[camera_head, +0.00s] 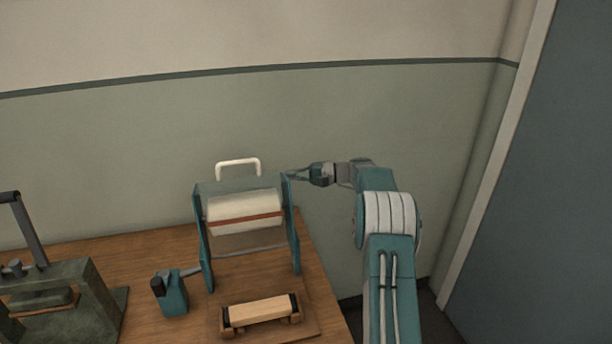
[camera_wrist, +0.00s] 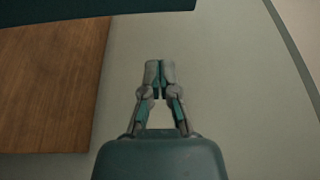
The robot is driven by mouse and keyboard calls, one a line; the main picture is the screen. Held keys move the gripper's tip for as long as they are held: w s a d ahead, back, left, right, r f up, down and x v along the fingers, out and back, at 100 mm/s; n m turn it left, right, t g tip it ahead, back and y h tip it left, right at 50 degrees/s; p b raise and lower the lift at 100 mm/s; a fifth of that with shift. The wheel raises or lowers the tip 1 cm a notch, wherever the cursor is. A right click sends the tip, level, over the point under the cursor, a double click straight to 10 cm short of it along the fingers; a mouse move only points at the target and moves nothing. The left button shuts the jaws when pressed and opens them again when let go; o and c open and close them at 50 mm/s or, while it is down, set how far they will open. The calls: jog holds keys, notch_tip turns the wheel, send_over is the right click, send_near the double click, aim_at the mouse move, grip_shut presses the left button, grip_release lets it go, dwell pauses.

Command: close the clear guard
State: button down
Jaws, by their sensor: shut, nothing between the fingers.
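The tufting machine's clear guard (camera_head: 237,186) is a see-through panel between two teal side plates at the back of the bench. A white handle (camera_head: 238,165) stands up above its top edge. A pale roller (camera_head: 243,212) with a reddish band shows below the guard. My gripper (camera_head: 290,176) is shut and empty, beside the top of the right side plate (camera_head: 293,225) and to the right of the handle. I cannot tell whether it touches the plate. The wrist view shows the closed fingertips (camera_wrist: 159,72) close together with nothing between them.
On the wooden bench (camera_head: 130,255), a wooden block in a holder (camera_head: 258,311) lies in front of the machine. A teal box with a black knob (camera_head: 171,293) is at its left. A green press (camera_head: 65,290) with a lever stands farther left. The wall is close behind.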

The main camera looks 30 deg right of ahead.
jog(key=s+a, duration=0.2)
jog(key=a, duration=0.1)
jog(key=shift+s+a+r, duration=0.1)
jog(key=shift+a+r, duration=0.1)
jog(key=shift+r, duration=0.2)
jog(key=shift+a, duration=0.1)
